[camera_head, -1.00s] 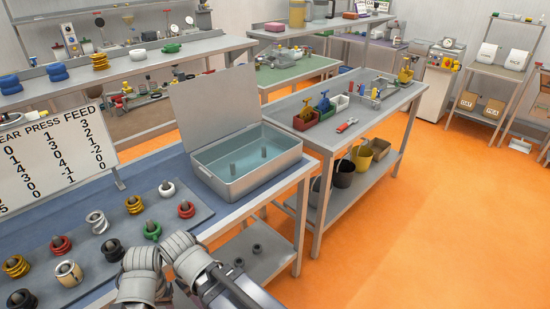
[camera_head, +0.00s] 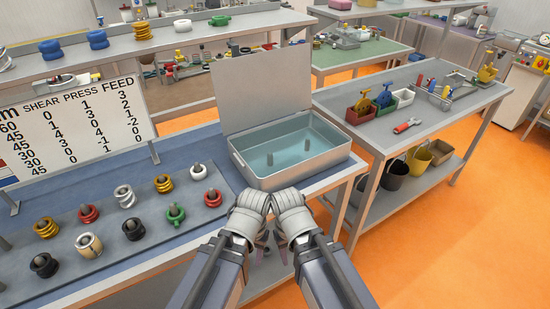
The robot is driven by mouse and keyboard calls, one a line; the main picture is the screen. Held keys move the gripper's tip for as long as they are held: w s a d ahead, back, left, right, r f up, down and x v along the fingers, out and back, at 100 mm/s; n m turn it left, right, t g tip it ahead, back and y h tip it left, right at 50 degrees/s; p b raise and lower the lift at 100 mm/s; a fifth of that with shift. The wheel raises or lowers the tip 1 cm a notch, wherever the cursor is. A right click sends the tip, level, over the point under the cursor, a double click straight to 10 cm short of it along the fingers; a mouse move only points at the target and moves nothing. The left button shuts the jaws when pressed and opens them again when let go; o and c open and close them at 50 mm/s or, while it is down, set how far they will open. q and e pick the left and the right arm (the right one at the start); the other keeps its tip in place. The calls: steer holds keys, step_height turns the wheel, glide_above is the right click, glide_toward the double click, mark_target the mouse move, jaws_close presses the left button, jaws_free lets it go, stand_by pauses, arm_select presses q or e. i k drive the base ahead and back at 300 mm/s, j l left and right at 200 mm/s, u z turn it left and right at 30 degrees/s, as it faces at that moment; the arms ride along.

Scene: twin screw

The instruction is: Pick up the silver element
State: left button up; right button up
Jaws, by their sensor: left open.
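The silver element (camera_head: 125,196) is a pale metallic coil on a peg of the grey board, in the back row between the red and the gold ones. My left gripper (camera_head: 262,246) is well to its right, in front of the metal tub and apart from the elements. It is open and empty, partly hidden by its own wrist. My right arm's wrist (camera_head: 293,214) is close beside the left wrist. The right gripper's fingers are mostly hidden, and I cannot tell their state.
Several coloured elements stand on the grey board (camera_head: 75,268). An open-lidded metal tub (camera_head: 290,182) with liquid and two pegs stands right of the board. A number sign (camera_head: 75,128) stands behind it. A second table (camera_head: 430,115) is at the right.

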mark_target(95, 249)
steer(key=u, duration=1.65)
